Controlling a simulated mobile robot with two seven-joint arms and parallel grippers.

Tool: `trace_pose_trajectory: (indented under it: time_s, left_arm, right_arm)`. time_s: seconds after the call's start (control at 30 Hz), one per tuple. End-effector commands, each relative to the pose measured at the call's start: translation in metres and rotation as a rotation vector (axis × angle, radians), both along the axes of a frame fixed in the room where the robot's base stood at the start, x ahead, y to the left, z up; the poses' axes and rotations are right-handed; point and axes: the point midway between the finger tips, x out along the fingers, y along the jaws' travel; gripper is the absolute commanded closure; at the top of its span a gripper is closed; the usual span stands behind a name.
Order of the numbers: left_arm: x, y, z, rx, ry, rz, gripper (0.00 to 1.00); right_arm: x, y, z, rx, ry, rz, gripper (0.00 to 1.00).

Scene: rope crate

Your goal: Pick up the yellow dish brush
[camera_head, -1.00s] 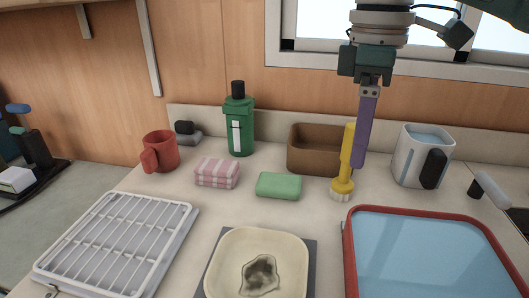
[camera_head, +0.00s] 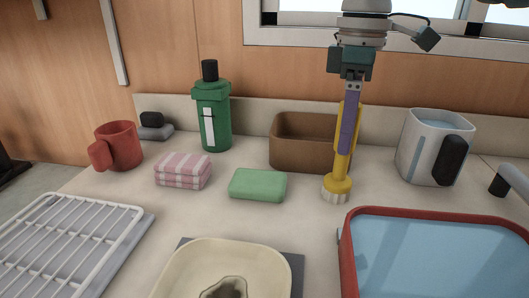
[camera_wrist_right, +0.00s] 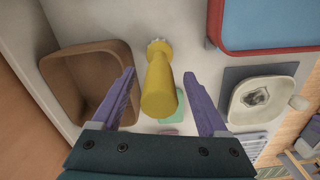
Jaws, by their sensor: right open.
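The yellow dish brush (camera_head: 338,183) stands upright on the counter, white bristles down, in front of the brown box. My right gripper (camera_head: 347,140) is above and around its handle in the head view, with a purple finger in front of the handle. In the right wrist view, my right gripper (camera_wrist_right: 161,95) is open, and the yellow brush (camera_wrist_right: 158,90) shows between its two purple fingers, with a gap on each side. Whether a finger touches it I cannot tell. My left gripper is not in view.
The brown box (camera_head: 292,160) stands just behind the brush. A green sponge (camera_head: 258,185) lies to its left, and a red-rimmed basin of water (camera_head: 346,262) is in front at right. A white pitcher (camera_head: 410,150) stands at right, a green bottle (camera_head: 222,125) at back left.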

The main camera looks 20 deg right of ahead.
Motion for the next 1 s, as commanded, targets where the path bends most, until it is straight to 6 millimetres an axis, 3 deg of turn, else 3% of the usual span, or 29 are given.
trace_pose_trajectory:
  time_s: [0.1, 0.37, 1.0]
  left_arm:
    - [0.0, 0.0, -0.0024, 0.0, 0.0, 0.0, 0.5]
    - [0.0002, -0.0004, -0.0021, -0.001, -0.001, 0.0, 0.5]
    - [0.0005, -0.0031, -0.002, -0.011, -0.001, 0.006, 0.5]
  right_arm:
    - [-0.0007, 0.0001, -0.0139, 0.001, 0.002, 0.001, 0.23]
    - [-0.0004, 0.0003, -0.0156, 0.0, 0.0, 0.002, 0.23]
    - [-0.0004, 0.0002, -0.0152, 0.0, 0.0, 0.001, 0.95]
